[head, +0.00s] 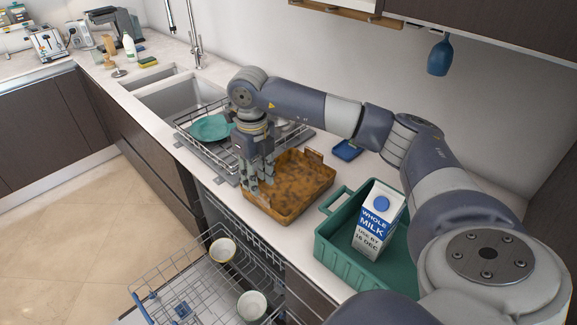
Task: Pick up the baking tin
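A brown, stained baking tin (298,187) with upright end handles sits on the white counter, between the dish rack and a green crate. My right gripper (259,187) points down at the tin's left end. Its fingers reach the tin's left wall and cover part of it. I cannot tell whether the fingers are closed on the wall or apart. My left gripper is not in view.
The green crate (331,255) holds a milk carton (378,222). A wire dish rack (181,131) with a teal plate (211,127) stands beside the sink. Below, an open dishwasher rack (165,290) holds bowls. A blue item (347,150) lies behind the tin.

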